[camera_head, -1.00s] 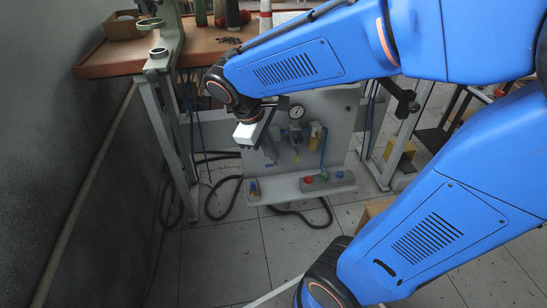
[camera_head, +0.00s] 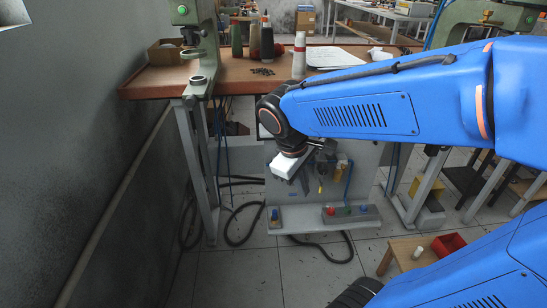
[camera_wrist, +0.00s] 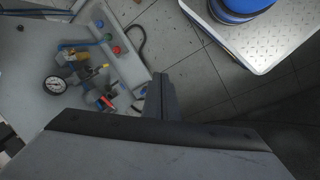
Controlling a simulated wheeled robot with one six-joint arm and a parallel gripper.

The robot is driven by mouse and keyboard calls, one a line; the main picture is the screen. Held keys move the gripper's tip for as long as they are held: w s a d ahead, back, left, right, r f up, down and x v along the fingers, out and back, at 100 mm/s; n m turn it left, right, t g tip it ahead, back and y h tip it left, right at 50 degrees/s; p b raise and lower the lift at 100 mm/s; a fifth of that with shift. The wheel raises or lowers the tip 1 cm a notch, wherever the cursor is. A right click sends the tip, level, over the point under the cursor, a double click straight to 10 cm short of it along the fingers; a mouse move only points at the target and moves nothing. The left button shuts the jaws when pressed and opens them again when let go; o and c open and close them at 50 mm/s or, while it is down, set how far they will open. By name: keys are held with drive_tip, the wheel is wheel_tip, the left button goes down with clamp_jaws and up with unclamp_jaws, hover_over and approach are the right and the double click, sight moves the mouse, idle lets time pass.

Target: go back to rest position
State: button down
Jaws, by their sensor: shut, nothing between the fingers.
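My gripper (camera_wrist: 160,92) shows in the wrist view with its fingers together and nothing between them. In the head view my gripper (camera_head: 304,178) hangs below the end of my blue arm, in front of the grey pneumatic panel (camera_head: 368,160). The panel carries a shelf (camera_head: 310,228) with red, green and blue buttons. In the wrist view the pressure gauge (camera_wrist: 55,84) and fittings lie left of my gripper, apart from it. In the head view my wrist and gripper hide part of the panel, and the gauge is hidden.
A wooden workbench (camera_head: 240,86) with thread spools and a green machine (camera_head: 199,50) stands behind the panel. A wooden stool (camera_head: 400,250) with a red box (camera_head: 448,244) is at lower right. Black hoses (camera_head: 240,225) lie on the tiled floor. A grey wall is at left.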

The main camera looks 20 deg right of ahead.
drive_tip(key=s+r+m+t+y, duration=0.1)
drive_tip(key=s+m+t+y, duration=0.2)
drive_tip(key=s+m, duration=0.3)
drive_tip(key=shift+s+r+t, duration=0.4)
drive_tip(key=shift+s+t, duration=0.1)
drive_tip(key=shift+s, duration=0.5)
drive_tip(key=shift+d, duration=0.1)
